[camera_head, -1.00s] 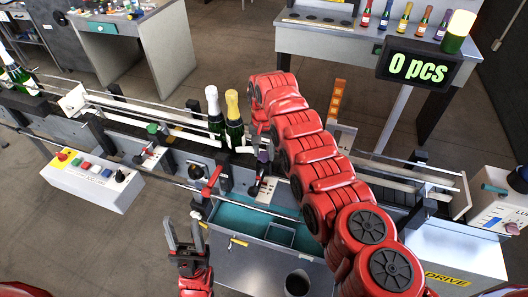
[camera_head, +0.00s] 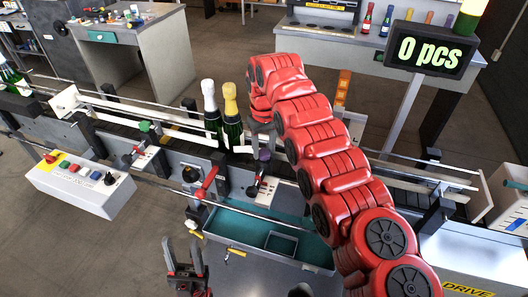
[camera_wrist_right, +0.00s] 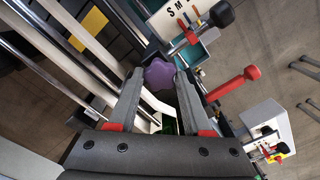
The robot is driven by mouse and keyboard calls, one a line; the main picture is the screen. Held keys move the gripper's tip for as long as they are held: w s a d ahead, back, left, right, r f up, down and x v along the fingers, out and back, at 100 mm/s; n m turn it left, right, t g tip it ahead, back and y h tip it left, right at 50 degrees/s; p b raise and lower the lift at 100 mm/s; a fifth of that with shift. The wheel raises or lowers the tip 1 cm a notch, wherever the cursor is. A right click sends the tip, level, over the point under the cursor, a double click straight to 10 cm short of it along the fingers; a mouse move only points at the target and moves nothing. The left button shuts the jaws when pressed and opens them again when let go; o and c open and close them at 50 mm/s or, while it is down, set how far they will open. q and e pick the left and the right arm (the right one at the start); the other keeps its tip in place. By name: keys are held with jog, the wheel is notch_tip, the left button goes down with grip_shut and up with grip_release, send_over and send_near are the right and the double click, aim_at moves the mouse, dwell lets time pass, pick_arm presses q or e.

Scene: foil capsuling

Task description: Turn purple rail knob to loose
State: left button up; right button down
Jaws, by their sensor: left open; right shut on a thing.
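The purple rail knob (camera_head: 264,155) sits on the rail fixture in front of the two bottles. In the right wrist view the lobed purple knob (camera_wrist_right: 160,74) is between the fingertips of my right gripper (camera_wrist_right: 160,78), which is shut on it. In the head view that gripper (camera_head: 263,140) reaches down to the knob from behind and above, partly hidden by my red arm. My left gripper (camera_head: 185,255) is open and empty, low in the head view, in front of the line and apart from everything.
A green bottle with a white top (camera_head: 210,105) and one with a gold top (camera_head: 231,112) stand on the conveyor beside my right arm. A red lever (camera_head: 207,182) is left of the knob. A teal tray (camera_head: 235,225) lies below. The counter sign (camera_head: 428,50) reads 0 pcs.

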jog(key=shift+n, duration=2.1)
jog(key=shift+c, duration=1.6)
grip_release()
